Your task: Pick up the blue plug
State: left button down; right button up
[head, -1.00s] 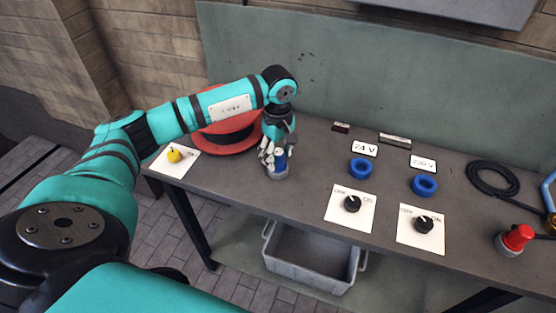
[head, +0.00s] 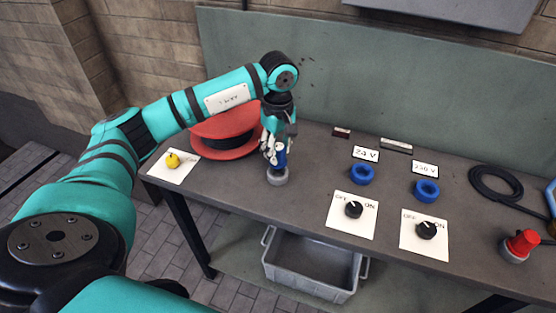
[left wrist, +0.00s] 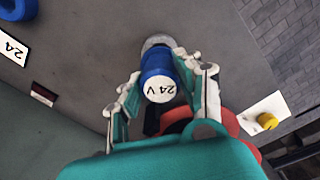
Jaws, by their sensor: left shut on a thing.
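The blue plug (head: 280,158) stands upright over a small round grey holder (head: 277,178) near the front edge of the bench. My left gripper (head: 273,150) is shut on it from above. In the left wrist view the plug (left wrist: 157,68) shows a white end marked "24 V" between the two fingers of my left gripper (left wrist: 158,92). The grey holder shows just beyond its far end. I cannot tell whether the plug's lower end is still inside the holder. My right gripper is not in view.
A red reel (head: 226,140) stands behind left of the gripper. A yellow knob (head: 173,160) is on a white plate at the left. Two blue rings (head: 361,174) (head: 426,190), labelled 24 V and 230 V, and black switches (head: 354,209) are to the right. A grey crate (head: 310,265) stands below.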

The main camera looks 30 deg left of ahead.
pick_arm(q)
jog(key=s+d+r+b, duration=0.1)
jog(key=s+d+b, duration=0.3)
jog(key=s, duration=1.1)
jog(key=shift+s+d+r, duration=0.15)
jog(key=shift+d+r, duration=0.05)
jog(key=shift+d, duration=0.2)
jog(key=shift+r, duration=0.5)
jog(key=w+d+b, duration=0.1)
jog(key=w+d, duration=0.4)
jog(key=w, duration=0.5)
jog(key=shift+w+d+b, duration=0.25)
jog(key=shift+w+b, duration=0.05)
jog(key=shift+w, duration=0.1)
